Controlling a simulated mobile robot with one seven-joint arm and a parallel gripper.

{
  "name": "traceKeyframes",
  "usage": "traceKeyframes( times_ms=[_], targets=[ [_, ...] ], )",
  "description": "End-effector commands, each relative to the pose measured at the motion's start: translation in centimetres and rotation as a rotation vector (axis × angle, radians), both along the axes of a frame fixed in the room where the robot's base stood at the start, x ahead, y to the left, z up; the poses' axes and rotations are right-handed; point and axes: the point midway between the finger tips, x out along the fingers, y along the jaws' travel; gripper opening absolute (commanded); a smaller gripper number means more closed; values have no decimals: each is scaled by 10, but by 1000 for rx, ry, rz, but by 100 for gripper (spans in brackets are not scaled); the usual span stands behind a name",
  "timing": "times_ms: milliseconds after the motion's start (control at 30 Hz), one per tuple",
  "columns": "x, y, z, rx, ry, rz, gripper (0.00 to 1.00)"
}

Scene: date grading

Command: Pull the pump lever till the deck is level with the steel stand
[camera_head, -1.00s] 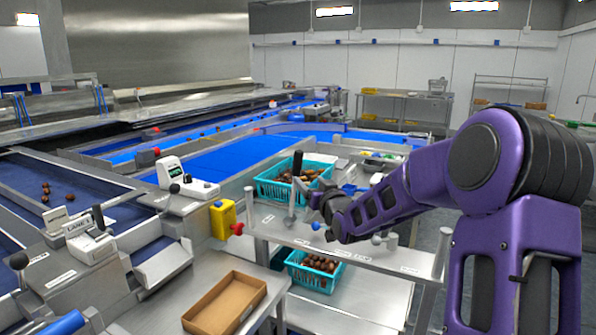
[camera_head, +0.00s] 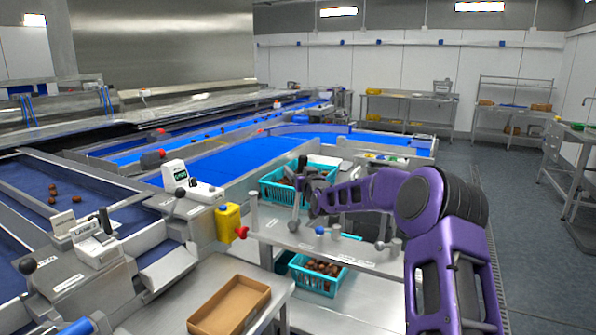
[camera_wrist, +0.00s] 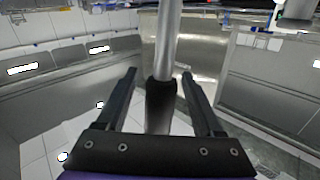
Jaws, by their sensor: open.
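In the wrist view a steel rod (camera_wrist: 168,40) with a black grip (camera_wrist: 160,104) runs between my open fingers. My gripper (camera_head: 309,197) is small and dark in the head view, at the lever; it shows clearly in the wrist view (camera_wrist: 160,95). The fingers stand on either side of the grip, with gaps visible. A steel worktop with labels (camera_head: 287,243) lies below my gripper. I cannot tell the deck from the steel stand.
A teal crate of dates (camera_head: 271,194) stands behind the lever, another (camera_head: 316,286) below the worktop. A cardboard tray (camera_head: 229,328) is front left, a yellow box (camera_head: 227,222) nearby. Open floor (camera_head: 520,230) lies right.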

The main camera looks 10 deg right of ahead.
Motion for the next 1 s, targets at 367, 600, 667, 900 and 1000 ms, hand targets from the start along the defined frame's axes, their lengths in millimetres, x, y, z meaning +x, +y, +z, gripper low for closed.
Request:
traceKeyframes(
  times_ms=[367, 600, 667, 900, 1000],
  targets=[
    [1, 0, 0, 0, 0, 0, 51],
    [1, 0, 0, 0, 0, 0, 8],
    [1, 0, 0, 0, 1, 0, 0],
    [1, 0, 0, 0, 1, 1, 0],
    [3, 4, 0, -14, 11, 1, 0]
  ],
)
